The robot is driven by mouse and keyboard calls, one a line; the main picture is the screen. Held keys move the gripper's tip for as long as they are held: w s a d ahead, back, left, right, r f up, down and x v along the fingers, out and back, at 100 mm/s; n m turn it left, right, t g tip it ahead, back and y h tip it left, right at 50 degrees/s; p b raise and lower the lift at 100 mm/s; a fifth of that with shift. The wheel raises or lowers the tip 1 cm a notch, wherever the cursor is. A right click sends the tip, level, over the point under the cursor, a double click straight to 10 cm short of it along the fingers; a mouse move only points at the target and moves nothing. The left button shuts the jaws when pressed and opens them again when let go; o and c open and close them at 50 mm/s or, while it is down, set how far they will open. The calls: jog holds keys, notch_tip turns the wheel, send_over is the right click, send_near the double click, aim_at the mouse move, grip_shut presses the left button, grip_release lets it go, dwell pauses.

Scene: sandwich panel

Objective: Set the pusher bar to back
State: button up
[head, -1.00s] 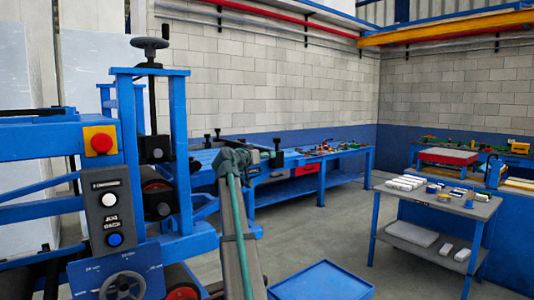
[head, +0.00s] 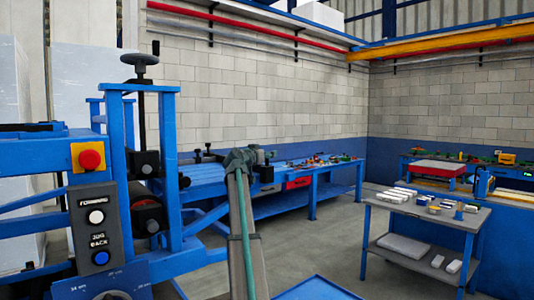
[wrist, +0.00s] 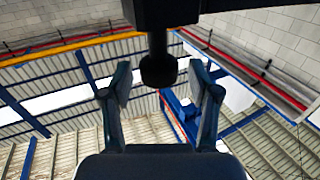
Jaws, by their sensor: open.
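No part that I can surely name as the pusher bar shows in the head view. The blue machine (head: 112,215) stands at the left, with a round black handwheel (head: 139,60) on top. My gripper (head: 245,157) is at the end of my raised arm, in front of the long blue bench, apart from the machine. In the wrist view my gripper (wrist: 160,78) has its fingers spread, with roof and wall beyond. A dark knobbed shape (wrist: 160,70) shows between them; I cannot tell what it is.
A red stop button (head: 90,159) sits above the panel. The long blue bench (head: 270,183) with tools runs along the wall. A grey-topped cart (head: 428,212) with small items stands at the right. A blue tray (head: 318,289) is at the bottom edge. Grey floor (head: 320,250) lies open between.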

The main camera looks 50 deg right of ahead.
jog(key=shift+d, duration=0.4)
jog(key=shift+c, duration=0.2)
grip_shut()
